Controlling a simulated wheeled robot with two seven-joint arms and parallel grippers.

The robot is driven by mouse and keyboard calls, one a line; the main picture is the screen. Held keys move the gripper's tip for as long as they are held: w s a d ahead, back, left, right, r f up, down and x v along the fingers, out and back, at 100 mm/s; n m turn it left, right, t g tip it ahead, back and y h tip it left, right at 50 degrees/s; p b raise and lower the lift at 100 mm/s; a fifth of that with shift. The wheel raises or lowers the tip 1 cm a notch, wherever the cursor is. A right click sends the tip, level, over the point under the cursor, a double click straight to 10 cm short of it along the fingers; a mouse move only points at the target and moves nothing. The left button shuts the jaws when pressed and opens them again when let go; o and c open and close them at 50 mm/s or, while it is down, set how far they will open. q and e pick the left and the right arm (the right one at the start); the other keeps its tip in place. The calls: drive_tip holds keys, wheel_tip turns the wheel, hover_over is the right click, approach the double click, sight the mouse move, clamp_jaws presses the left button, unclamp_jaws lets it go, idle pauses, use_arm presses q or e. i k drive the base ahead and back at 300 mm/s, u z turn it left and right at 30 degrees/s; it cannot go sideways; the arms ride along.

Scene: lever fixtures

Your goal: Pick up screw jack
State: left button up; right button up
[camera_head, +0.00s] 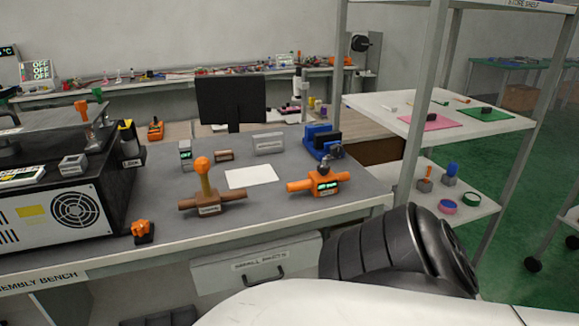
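No item in view can be read clearly as the screw jack. Small candidates are an orange piece on a black base (143,232) at the front left of the assembly bench, and an orange upright piece (425,181) beside a blue-topped grey block (450,175) on the lower shelf. A brown fixture with an orange-knobbed lever (208,199) and an orange fixture with a green display (324,184) stand on the bench. Neither of my grippers is in view. A black and white part of my arm fills the lower right and hides part of the bench front.
A black machine with a fan (66,212) takes up the bench's left. A blue vise (322,141) and a monitor (231,99) stand behind. A white sheet (251,176) lies mid-bench. A shelf post (425,95) rises at right. The bench's front middle is clear.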

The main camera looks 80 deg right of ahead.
sight(320, 186)
drive_tip(key=i, duration=1.25)
drive_tip(key=z, duration=2.4)
